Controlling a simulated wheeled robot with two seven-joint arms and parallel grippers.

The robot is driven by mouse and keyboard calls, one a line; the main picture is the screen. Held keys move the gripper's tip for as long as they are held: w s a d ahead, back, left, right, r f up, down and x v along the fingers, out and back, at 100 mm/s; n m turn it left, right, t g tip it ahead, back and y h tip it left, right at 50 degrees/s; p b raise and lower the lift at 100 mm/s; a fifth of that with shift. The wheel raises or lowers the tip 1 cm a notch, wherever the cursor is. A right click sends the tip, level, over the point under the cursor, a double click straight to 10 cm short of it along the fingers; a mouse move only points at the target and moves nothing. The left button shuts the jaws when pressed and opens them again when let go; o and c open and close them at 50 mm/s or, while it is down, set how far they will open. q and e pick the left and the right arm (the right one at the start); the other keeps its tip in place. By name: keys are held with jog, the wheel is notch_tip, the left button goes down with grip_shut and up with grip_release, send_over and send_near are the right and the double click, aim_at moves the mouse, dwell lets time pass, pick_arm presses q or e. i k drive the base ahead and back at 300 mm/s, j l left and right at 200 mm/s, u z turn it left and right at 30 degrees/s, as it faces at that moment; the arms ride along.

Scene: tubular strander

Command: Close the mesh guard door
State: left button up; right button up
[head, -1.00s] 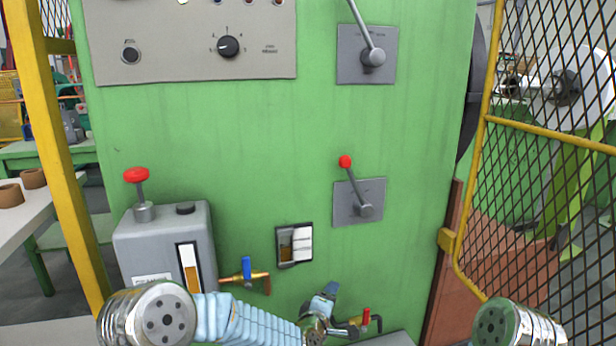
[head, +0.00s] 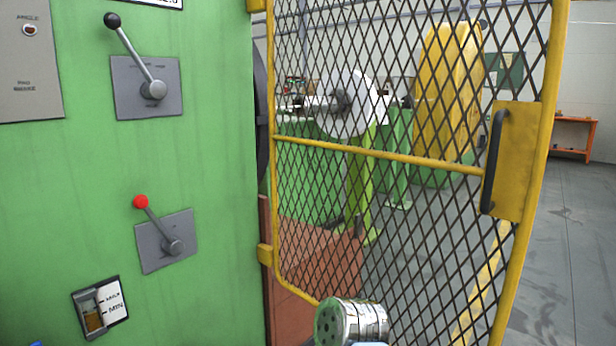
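The mesh guard door (head: 400,160) has a yellow frame and dark diamond mesh. It is hinged at its left side beside the green cabinet (head: 200,190) and stands swung out, open, toward the right. A black handle (head: 494,160) is mounted on a yellow plate (head: 518,165) at its free edge. A round metal part of my arm shows at the bottom, in front of the door's lower frame. Neither gripper's fingers are in view.
Two levers, one black-knobbed (head: 135,62) and one red-knobbed (head: 158,228), stick out from the cabinet. A sight gauge (head: 101,307) sits below. Behind the mesh are green and yellow machinery (head: 448,90). Grey floor (head: 575,250) is open to the right of the door.

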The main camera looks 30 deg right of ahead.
aim_at(517, 145)
jog(key=z, duration=1.35)
